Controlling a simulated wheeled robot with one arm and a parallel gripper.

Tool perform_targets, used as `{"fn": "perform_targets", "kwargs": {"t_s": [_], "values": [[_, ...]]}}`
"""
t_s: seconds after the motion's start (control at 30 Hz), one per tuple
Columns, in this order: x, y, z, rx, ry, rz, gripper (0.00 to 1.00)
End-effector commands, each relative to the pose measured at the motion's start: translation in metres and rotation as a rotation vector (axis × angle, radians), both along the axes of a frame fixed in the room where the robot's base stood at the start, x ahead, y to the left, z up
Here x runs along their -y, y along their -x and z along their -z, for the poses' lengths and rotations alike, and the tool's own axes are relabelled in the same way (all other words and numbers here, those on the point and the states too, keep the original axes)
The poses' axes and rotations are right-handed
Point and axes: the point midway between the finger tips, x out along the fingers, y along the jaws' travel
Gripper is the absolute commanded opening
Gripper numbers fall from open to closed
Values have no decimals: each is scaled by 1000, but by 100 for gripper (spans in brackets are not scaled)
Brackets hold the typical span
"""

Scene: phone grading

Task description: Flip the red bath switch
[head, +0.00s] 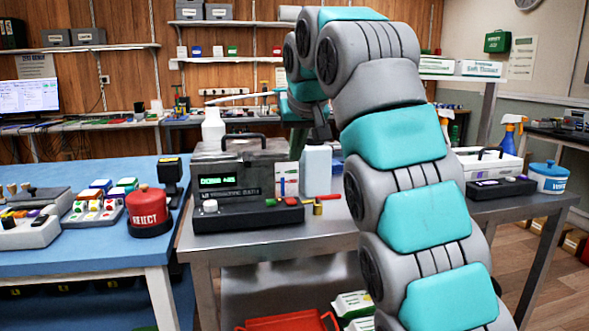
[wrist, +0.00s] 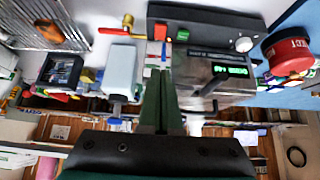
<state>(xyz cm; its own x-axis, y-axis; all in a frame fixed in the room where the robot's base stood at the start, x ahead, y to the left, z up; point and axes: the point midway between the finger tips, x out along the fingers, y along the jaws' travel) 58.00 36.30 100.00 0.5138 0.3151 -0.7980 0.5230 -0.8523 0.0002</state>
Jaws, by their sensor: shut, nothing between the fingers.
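The bath (head: 240,165) is a grey metal box with a green-lit display and a black lid handle. On its black front ledge, a small red switch (head: 290,201) sits between a green one (head: 271,202) and a brass valve with a red lever (head: 330,197). In the wrist view, which is upside down, the red switch (wrist: 160,32) shows beyond the fingertips, beside the green one (wrist: 183,35). My gripper (wrist: 160,72) is shut and empty. In the head view my gripper (head: 298,145) is above and behind the ledge, apart from the switch.
A white bottle (head: 316,170) stands close to the bath's right side. A red tray (head: 290,322) is below. Bare steel lies before the ledge.

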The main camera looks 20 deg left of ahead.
Motion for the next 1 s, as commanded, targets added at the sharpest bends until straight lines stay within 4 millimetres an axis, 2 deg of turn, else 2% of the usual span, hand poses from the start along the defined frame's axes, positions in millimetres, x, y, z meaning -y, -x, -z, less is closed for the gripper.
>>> {"fn": "perform_targets", "kwargs": {"t_s": [0.47,1.0], "values": [[-27,-47,76,-5,3,3,0],[-26,-41,100,-2,2,1,0]]}}
